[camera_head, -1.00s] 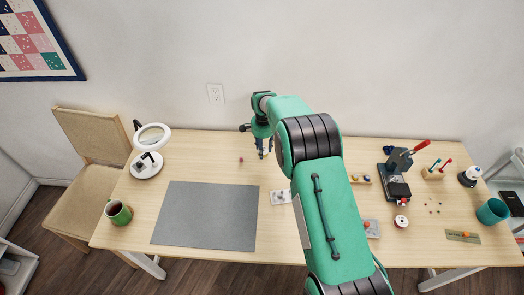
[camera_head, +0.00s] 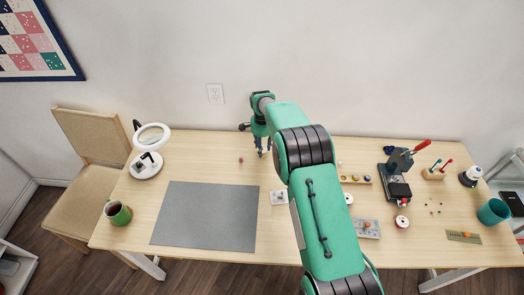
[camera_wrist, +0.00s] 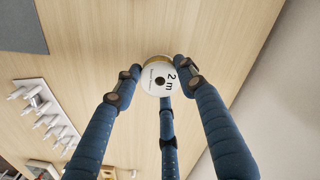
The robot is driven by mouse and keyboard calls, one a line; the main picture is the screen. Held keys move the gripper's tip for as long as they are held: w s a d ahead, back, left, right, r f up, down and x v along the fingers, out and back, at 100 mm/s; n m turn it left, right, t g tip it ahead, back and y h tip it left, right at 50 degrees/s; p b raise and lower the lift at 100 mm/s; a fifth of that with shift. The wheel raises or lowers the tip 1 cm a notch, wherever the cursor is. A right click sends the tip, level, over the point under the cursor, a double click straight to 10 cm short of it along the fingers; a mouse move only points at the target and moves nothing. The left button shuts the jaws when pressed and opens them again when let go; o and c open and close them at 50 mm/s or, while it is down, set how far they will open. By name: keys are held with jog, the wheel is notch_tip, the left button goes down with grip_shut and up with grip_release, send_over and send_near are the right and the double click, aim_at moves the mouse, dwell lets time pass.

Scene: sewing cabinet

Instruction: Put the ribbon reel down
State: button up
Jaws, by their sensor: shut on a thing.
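My gripper (camera_head: 264,152) points down over the back of the wooden table (camera_head: 205,152), near the wall. In the wrist view its three blue fingers (camera_wrist: 157,88) are closed around the ribbon reel (camera_wrist: 153,78). The reel has a white face printed "2 m", a dark centre hole and a gold-brown rim. Its face is turned toward the wrist camera. In the head view the reel is too small and covered to make out between the fingers. I cannot tell whether it touches the tabletop.
A grey mat (camera_head: 205,216) lies front left of my gripper. A small red ball-like item (camera_head: 241,160) is left of it. A white spool rack (camera_wrist: 45,112) shows in the wrist view. A black press (camera_head: 396,175) stands at right.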

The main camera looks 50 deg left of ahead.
jog(key=shift+f, duration=0.85)
jog(key=shift+f, duration=0.15)
jog(key=o, duration=1)
jog(key=shift+r, duration=0.2)
notch_tip(320, 180, up, 12)
jog(key=shift+f+p, duration=0.1)
jog(key=shift+p, duration=0.5)
